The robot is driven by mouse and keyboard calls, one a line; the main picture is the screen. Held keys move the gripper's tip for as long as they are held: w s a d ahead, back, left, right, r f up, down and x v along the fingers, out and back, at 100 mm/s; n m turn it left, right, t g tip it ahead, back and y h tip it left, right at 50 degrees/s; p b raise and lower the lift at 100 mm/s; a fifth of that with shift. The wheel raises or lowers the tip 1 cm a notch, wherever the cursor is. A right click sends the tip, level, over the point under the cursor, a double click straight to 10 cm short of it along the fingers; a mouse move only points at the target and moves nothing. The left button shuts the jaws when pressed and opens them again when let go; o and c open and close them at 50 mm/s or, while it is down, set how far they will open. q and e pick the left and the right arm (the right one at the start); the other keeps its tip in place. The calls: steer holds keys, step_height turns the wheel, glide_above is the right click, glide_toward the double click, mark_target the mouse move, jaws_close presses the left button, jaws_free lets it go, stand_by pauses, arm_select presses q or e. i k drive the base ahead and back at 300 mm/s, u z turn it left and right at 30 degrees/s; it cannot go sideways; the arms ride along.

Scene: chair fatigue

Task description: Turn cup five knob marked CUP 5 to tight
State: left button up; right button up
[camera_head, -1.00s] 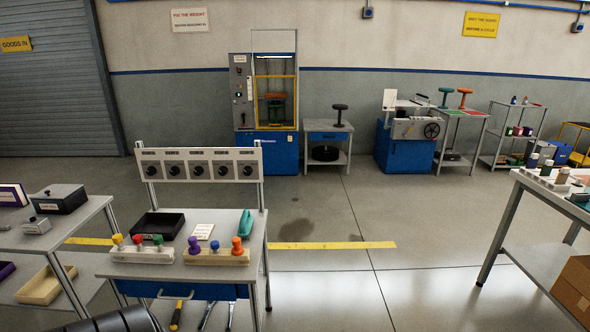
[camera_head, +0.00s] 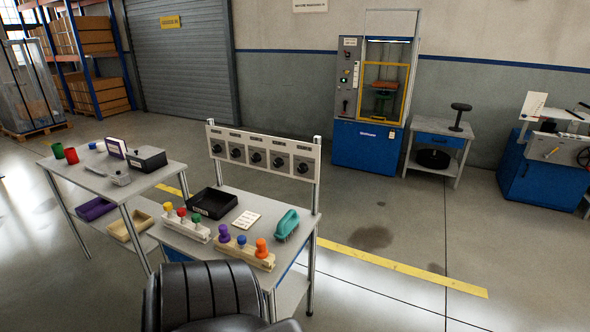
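A white panel (camera_head: 230,139) stands on posts at the back of the near workbench. It carries a row of black knobs, each under a small label too small to read. The knob at the row's right end (camera_head: 302,168) and the one at its left end (camera_head: 216,148) are both in plain sight. I cannot tell which label reads CUP 5, nor the knob settings.
The bench holds a black tray (camera_head: 213,203), a card, a teal tool (camera_head: 286,224) and wooden blocks with coloured knobs (camera_head: 242,250). A grey table (camera_head: 163,178) stands to the left. A blue test machine (camera_head: 367,147) stands behind. Open floor lies to the right.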

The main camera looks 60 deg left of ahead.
mark_target(302, 168)
steer(key=u, duration=0.65)
steer(key=i, duration=0.7)
steer(key=u, duration=0.8)
